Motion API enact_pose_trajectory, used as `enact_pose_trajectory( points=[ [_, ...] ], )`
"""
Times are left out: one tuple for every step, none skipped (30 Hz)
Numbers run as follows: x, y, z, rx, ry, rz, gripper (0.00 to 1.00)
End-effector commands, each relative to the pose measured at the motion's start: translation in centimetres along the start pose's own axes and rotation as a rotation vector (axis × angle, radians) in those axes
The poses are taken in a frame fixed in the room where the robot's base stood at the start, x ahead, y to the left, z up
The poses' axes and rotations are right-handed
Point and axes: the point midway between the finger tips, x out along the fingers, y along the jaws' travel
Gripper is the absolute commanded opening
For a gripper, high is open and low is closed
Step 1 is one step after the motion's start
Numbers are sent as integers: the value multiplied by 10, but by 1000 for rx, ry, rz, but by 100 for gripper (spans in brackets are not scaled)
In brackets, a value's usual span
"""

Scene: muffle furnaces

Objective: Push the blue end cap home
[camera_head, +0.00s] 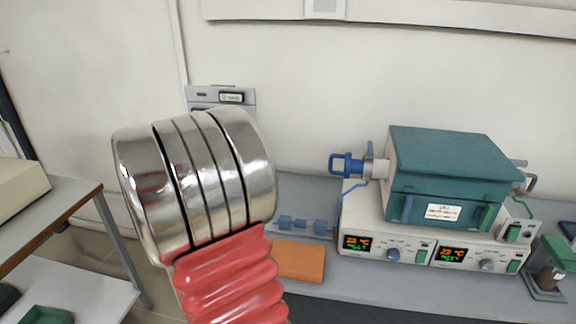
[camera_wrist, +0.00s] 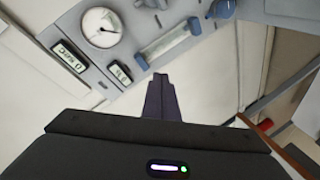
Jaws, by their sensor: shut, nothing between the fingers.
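The blue end cap (camera_head: 340,164) shows in the head view at the left end of a tube that sticks out of the teal furnace (camera_head: 455,160). A pale collar sits between the cap and the furnace wall. From here I cannot tell how far on the cap sits. My gripper (camera_wrist: 162,80) shows in the wrist view with its dark fingers together and nothing between them. It points at a pale wall area, apart from any object. In the head view my arm hides part of the bench, and the gripper does not show there.
The furnace stands on a white control base (camera_head: 385,246) with two lit displays. An orange block (camera_head: 296,262) and small blue fittings (camera_head: 302,225) lie on the grey bench to its left. In the wrist view a gas panel (camera_wrist: 95,62) with a round gauge (camera_wrist: 101,27) is at upper left.

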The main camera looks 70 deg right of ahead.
Motion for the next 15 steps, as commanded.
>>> enact_pose_trajectory(
  points=[
    [16, 11, 24, -34, -51, 57, 0],
    [24, 18, 36, -57, -79, 91, 0],
    [33, 27, 54, -87, -121, 136, 0],
    [39, 34, 67, -112, -152, 169, 0],
    [44, 41, 81, -137, -188, 201, 0],
    [50, 50, 100, -172, -235, 240, 0],
    [54, 57, 114, -199, -272, 270, 0],
    [57, 63, 129, -226, -311, 298, 0],
    [60, 72, 149, -263, -366, 335, 0],
    [62, 77, 164, -292, -408, 360, 0],
    [62, 83, 178, -320, -451, 384, 0],
    [62, 90, 197, -358, -508, 412, 0],
    [62, 95, 210, -385, -548, 431, 0],
    [61, 99, 223, -410, -588, 448, 0],
    [59, 104, 237, -442, -636, 467, 0]
  ],
)
